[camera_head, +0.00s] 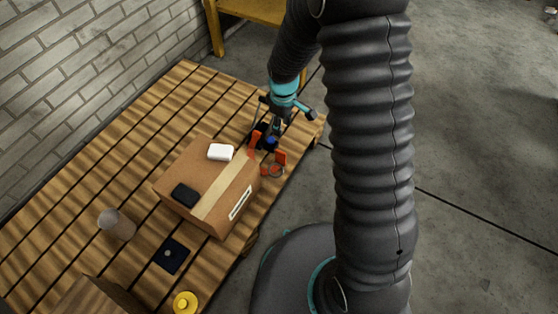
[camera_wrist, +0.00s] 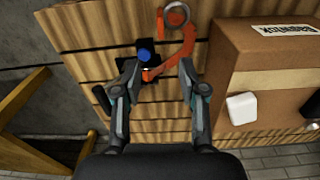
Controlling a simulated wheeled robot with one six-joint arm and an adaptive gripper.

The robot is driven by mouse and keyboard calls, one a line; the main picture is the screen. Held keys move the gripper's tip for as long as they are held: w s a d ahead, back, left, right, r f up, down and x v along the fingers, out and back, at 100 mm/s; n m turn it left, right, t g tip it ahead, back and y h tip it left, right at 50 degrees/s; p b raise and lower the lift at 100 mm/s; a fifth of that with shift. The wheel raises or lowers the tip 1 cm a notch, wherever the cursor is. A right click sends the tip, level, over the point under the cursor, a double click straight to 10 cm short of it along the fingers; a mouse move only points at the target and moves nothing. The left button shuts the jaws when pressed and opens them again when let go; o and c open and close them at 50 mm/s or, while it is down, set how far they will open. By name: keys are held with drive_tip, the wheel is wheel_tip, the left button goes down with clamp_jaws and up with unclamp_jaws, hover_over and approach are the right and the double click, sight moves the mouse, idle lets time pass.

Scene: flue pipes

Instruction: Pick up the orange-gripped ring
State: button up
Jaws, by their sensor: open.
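The orange-gripped ring (camera_wrist: 176,16) shows at the top of the wrist view: a grey ring with orange around it and an orange curved arm (camera_wrist: 187,48) running down from it. The arm's lower end lies near a blue knob (camera_wrist: 145,55) on a black base. In the head view the ring (camera_head: 273,171) lies by the carton's far right corner, close to the table's edge. My gripper (camera_wrist: 158,70) is open, its fingers on either side of the arm's lower part and the knob. In the head view my gripper (camera_head: 270,128) partly hides the knob; contact cannot be told.
A cardboard box (camera_head: 207,184) stands right beside the ring, with a white block (camera_head: 220,152) and a black block (camera_head: 185,195) on top. A grey cylinder (camera_head: 116,224), a black plate (camera_head: 171,255) and a yellow round part (camera_head: 185,302) are on the slatted table (camera_head: 60,238).

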approach(281, 152)
drive_tip(key=shift+n, duration=0.3)
drive_tip(key=f, duration=0.5)
drive_tip(key=shift+a+f+b, duration=0.15)
drive_tip(key=shift+a+b, duration=0.05)
drive_tip(key=shift+b, duration=0.15)
drive_tip(key=shift+w+d+f, duration=0.1)
drive_tip(key=shift+f, duration=1.3)
drive_tip(key=shift+w+d+f, duration=0.1)
drive_tip(key=shift+f, duration=1.35)
clamp_jaws()
